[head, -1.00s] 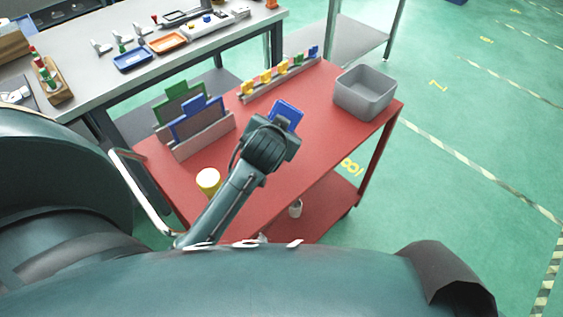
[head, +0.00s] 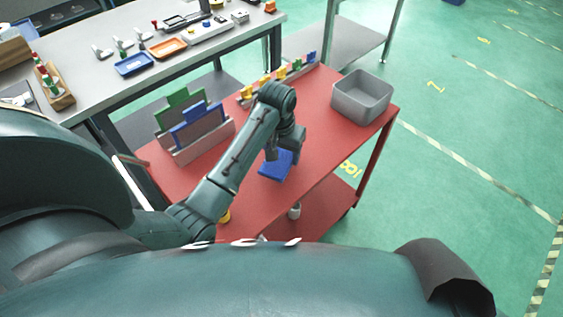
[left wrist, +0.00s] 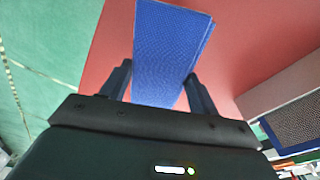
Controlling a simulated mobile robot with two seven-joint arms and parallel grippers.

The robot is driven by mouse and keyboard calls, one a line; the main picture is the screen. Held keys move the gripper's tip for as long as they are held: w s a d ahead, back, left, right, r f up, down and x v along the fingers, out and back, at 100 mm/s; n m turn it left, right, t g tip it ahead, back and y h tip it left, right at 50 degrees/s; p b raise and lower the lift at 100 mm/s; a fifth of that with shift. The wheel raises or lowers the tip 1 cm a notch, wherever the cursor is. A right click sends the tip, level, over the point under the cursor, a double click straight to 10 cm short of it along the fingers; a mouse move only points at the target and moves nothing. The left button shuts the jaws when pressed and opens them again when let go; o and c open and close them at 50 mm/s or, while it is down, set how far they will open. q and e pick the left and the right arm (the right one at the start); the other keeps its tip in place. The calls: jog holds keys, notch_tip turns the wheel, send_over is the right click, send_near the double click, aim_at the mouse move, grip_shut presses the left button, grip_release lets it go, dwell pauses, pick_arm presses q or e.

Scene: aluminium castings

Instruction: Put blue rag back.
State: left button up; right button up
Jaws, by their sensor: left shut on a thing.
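The blue rag (head: 276,166) is a flat blue piece held over the red cart top (head: 310,135). My left gripper (head: 282,152) is shut on it. In the left wrist view the blue rag (left wrist: 170,45) sits between the two dark fingers of my left gripper (left wrist: 160,88) and sticks out past their tips. I cannot tell whether its edge touches the cart top. My right gripper is not in view.
A grey holder (head: 207,146) with upright green and blue pieces stands at the cart's left. A rail with small coloured parts (head: 245,98) lies along the far edge. A grey bin (head: 360,97) stands at the far right. A yellow object (head: 224,216) is mostly hidden by my arm.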

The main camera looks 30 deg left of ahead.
aim_at(282, 162)
pick_arm(q)
jog(key=shift+f, duration=2.15)
jog(key=o, duration=1.3)
jog(key=shift+f, duration=0.1)
jog(key=r, duration=0.4)
jog(key=s+r, duration=0.1)
jog(key=r, duration=0.7)
jog(key=shift+s+r, duration=0.1)
jog(key=shift+s, duration=0.1)
jog(key=shift+s+d, duration=0.1)
